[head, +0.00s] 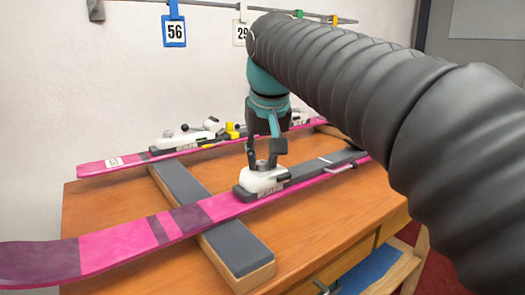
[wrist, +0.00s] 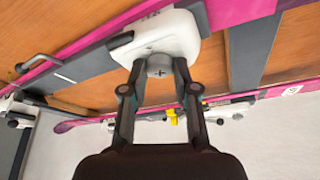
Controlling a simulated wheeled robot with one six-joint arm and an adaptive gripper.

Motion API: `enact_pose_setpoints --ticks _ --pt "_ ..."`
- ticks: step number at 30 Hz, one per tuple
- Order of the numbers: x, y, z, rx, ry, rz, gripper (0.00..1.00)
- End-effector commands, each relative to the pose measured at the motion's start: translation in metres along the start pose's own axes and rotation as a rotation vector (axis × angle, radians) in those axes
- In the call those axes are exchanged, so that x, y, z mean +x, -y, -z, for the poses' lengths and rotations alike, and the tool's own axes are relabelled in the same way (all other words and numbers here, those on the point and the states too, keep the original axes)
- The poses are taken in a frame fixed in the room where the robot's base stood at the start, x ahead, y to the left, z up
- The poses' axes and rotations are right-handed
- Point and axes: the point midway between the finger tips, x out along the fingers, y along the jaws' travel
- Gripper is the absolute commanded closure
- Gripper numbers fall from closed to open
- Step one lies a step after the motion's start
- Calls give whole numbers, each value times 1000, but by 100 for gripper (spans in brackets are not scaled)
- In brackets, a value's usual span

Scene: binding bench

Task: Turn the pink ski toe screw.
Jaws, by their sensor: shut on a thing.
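The near pink ski (head: 120,243) lies diagonally across supports on the bench, its tip at the lower left. Its white toe piece (head: 262,181) sits on a dark base and also shows in the wrist view (wrist: 185,37). A round grey screw (wrist: 159,68) with a cross slot is at the end of the toe piece facing the wrist camera. My gripper (head: 265,163) reaches down to the toe piece from above. In the wrist view my gripper (wrist: 158,72) is shut on the screw, one finger on each side. In the head view the fingers largely hide the screw.
A second pink ski (head: 95,168) lies behind, with white binding parts and a yellow piece (head: 232,130). Grey-padded supports (head: 235,250) cross the wooden bench (head: 335,225). Numbered tags (head: 174,31) hang from a rail above. The bench's front left is bare.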

Motion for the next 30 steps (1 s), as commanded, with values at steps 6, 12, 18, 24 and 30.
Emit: enact_pose_setpoints --ticks 6,12,18,24,30 --pt "0 1 0 63 3 -27 100" --pt "1 1 0 84 3 -34 100" --pt "1 1 0 86 3 -35 100" --pt "1 1 0 85 3 -35 58" --pt "1 1 0 85 2 -35 46"
